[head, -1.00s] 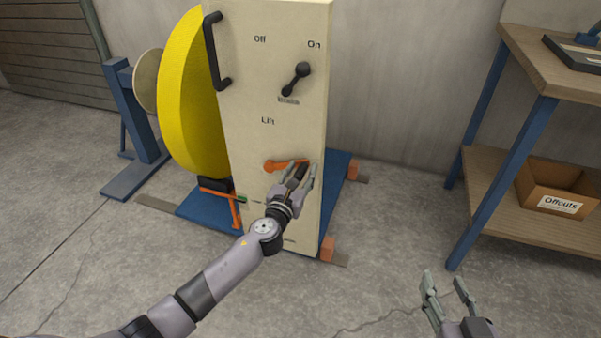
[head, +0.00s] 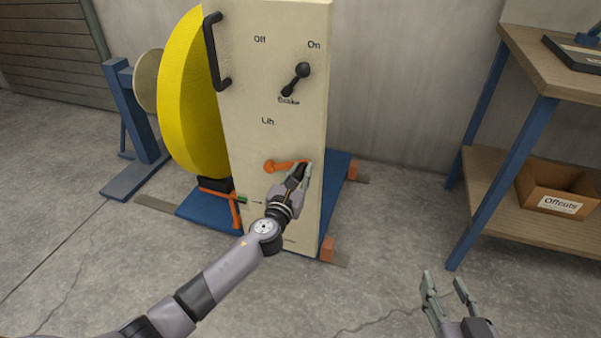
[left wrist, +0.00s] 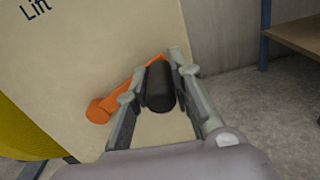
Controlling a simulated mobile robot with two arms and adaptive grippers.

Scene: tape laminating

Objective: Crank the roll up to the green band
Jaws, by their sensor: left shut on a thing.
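The orange lift crank (head: 286,165) is on the cream panel (head: 262,90) below the word "Lift". Its arm points right from the hub, and it also shows in the left wrist view (left wrist: 121,98). My left gripper (head: 300,172) is shut on the crank's black handle (left wrist: 160,87), with a finger on each side. The big yellow roll (head: 190,100) stands upright behind the panel's left side. A small green band (head: 241,199) shows at the panel's lower left edge, beside orange parts (head: 233,212) under the roll. My right gripper (head: 446,290) is open and empty above the floor.
A black-knobbed brake lever (head: 296,78) sits above the crank, between "Off" and "On". A black bar handle (head: 213,50) is at the panel's upper left. A shelf bench with an offcuts box (head: 560,188) stands at right. The floor between is clear.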

